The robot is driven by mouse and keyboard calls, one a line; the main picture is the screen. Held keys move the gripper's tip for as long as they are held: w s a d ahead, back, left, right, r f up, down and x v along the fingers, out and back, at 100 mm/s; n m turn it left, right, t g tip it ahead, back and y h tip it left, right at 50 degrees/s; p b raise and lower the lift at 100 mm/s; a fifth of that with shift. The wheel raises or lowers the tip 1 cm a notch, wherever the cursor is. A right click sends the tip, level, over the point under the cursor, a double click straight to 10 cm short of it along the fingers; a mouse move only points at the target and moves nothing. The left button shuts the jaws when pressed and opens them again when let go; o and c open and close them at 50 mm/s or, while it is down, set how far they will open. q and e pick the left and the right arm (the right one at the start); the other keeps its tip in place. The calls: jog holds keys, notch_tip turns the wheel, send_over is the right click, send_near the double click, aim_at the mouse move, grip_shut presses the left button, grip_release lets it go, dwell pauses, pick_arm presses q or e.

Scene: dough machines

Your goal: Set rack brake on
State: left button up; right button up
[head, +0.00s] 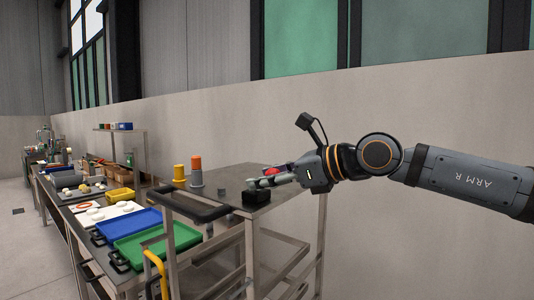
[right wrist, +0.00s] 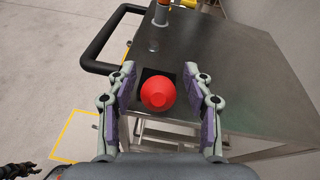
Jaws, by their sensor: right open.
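A round red knob (right wrist: 158,94) sits over a dark square base on the rack's steel top (right wrist: 215,75). In the head view the knob (head: 270,171) is partly hidden by my right gripper (head: 265,183), and the black base (head: 257,197) shows below the fingers. My right gripper is open, with one finger on each side of the knob. In the right wrist view gaps show between both pads and the knob. A dark piece at that view's lower left edge may be my left gripper (right wrist: 18,172); its jaws are not readable.
The rack has a black handle (head: 190,208). Orange (head: 196,163) and yellow (head: 179,172) pieces stand behind the knob. A table at the left holds green (head: 155,245) and blue (head: 128,225) trays. A wall runs behind the rack.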

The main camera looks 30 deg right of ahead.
aim_at(267, 173)
notch_tip(267, 173, up, 9)
jog(key=shift+r, duration=0.1)
dwell(0.3)
dwell(0.8)
